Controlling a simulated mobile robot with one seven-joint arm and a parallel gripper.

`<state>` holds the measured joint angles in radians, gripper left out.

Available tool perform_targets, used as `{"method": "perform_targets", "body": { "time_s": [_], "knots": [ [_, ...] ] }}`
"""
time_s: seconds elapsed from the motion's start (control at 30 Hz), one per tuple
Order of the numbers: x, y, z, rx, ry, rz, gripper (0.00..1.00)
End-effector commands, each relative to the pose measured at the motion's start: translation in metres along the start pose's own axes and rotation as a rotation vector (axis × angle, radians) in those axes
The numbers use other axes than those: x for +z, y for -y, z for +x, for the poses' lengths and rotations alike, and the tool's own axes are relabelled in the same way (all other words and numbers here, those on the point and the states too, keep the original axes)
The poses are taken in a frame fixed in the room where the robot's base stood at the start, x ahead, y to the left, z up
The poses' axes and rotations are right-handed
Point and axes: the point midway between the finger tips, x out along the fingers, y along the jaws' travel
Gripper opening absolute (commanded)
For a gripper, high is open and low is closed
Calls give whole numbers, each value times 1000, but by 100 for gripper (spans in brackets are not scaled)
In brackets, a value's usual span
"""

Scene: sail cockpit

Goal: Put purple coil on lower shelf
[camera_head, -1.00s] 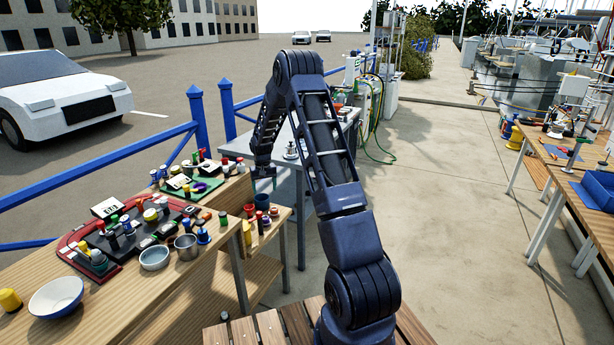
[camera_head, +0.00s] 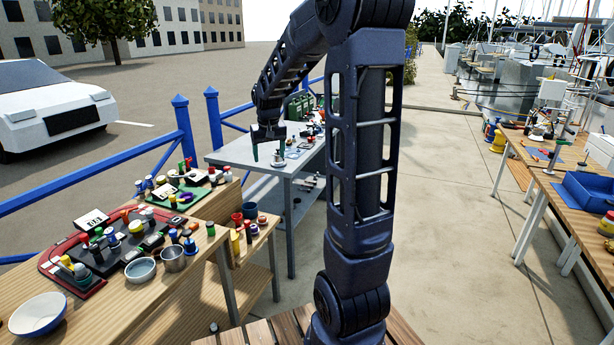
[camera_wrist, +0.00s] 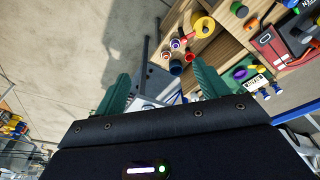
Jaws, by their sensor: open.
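A small purple ring-like piece, which looks like the purple coil (camera_head: 186,198), lies on the green mat of the wooden bench. It also shows in the wrist view (camera_wrist: 240,73). Another small purple-marked round piece (camera_head: 254,229) stands on the low wooden side ledge; I cannot tell its exact shape.
The wooden bench holds a red-edged tray (camera_head: 60,270), bowls and several coloured pieces. The grey table (camera_head: 235,155) with items on top and on its own lower shelf stands behind. A blue railing (camera_head: 100,173) runs left. Paving on the right is open, before another workbench (camera_head: 560,180).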

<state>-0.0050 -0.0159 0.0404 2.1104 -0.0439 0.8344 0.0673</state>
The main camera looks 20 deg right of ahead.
Motion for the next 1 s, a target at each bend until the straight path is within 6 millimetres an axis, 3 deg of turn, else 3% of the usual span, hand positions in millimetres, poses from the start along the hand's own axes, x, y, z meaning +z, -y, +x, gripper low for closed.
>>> {"method": "perform_targets", "body": {
  "time_s": [0.2, 0.5, 0.8, 1.0],
  "knots": [
    [58, -6, -46, 0, -44, 1, 73],
    [140, -13, -87, -5, -98, 6, 73],
    [223, -17, -106, -13, -152, 8, 73],
    [263, -18, -107, -19, -177, 8, 73]
  ]
}}
